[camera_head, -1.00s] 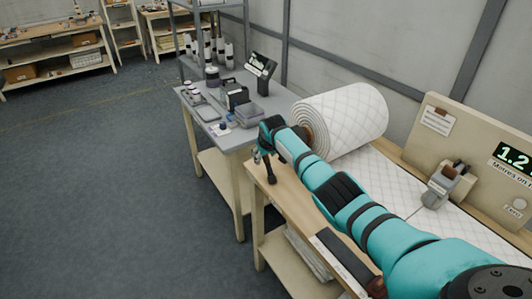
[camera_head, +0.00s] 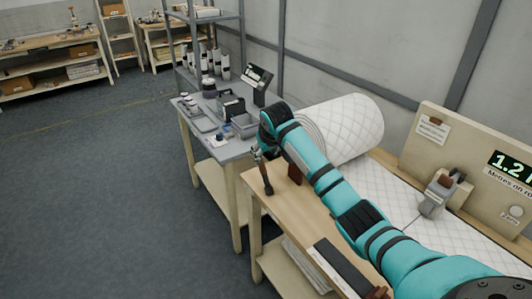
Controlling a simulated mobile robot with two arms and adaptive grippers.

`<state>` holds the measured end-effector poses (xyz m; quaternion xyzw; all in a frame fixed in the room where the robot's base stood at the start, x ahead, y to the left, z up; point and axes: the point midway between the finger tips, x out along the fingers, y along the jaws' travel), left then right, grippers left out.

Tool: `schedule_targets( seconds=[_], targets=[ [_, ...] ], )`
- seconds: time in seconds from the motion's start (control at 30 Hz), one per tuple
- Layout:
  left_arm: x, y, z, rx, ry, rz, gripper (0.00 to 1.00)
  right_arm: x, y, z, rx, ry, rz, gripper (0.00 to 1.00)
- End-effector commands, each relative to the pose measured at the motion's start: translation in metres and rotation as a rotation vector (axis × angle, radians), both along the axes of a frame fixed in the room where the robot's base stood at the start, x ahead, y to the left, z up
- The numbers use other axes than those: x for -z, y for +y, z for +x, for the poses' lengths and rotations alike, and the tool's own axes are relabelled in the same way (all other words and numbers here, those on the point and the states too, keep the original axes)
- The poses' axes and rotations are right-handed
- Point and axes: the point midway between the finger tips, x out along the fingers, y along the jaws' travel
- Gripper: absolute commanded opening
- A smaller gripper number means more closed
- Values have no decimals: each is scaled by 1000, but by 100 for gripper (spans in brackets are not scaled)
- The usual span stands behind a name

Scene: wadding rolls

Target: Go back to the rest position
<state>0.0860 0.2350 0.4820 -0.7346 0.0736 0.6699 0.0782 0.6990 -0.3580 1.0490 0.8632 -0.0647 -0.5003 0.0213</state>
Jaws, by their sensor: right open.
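My right arm, teal and black, reaches in from the lower right over the wooden bench (camera_head: 262,193). My right gripper (camera_head: 264,176) hangs down at its end near the bench's left corner. It is open, and I see nothing held in it. The white quilted wadding roll (camera_head: 347,122) lies on the bench behind my forearm, which hides part of its near end. A sheet of wadding (camera_head: 378,190) runs from it to the right. My left gripper is out of view.
A grey-topped table (camera_head: 228,152) with trays, bottles and a dark display (camera_head: 256,83) stands beyond the bench. A board (camera_head: 455,145) with a metre readout stands at the right, behind a small device (camera_head: 437,193). Open floor (camera_head: 90,200) fills the left.

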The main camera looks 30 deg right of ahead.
Motion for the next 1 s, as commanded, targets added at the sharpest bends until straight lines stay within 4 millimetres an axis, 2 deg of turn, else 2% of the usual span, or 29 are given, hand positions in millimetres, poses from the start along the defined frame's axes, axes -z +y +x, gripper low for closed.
schedule_targets(
  seconds=[0.5,0.57,0.63,0.77,0.87,0.9,0.97,1.0],
  targets=[
    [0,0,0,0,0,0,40,0,1,-1,-1,1,0,48],
    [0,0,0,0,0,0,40,5,4,-4,-8,5,-1,48],
    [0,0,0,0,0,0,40,20,14,-13,-29,18,-6,48],
    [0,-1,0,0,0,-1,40,70,49,-53,-104,56,-15,48],
    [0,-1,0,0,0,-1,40,110,81,-102,-170,87,-13,48],
    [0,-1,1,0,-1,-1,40,124,92,-125,-192,98,-11,48],
    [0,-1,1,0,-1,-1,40,141,108,-159,-220,114,-3,48],
    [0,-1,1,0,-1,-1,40,150,117,-182,-236,123,3,48]
  ],
)
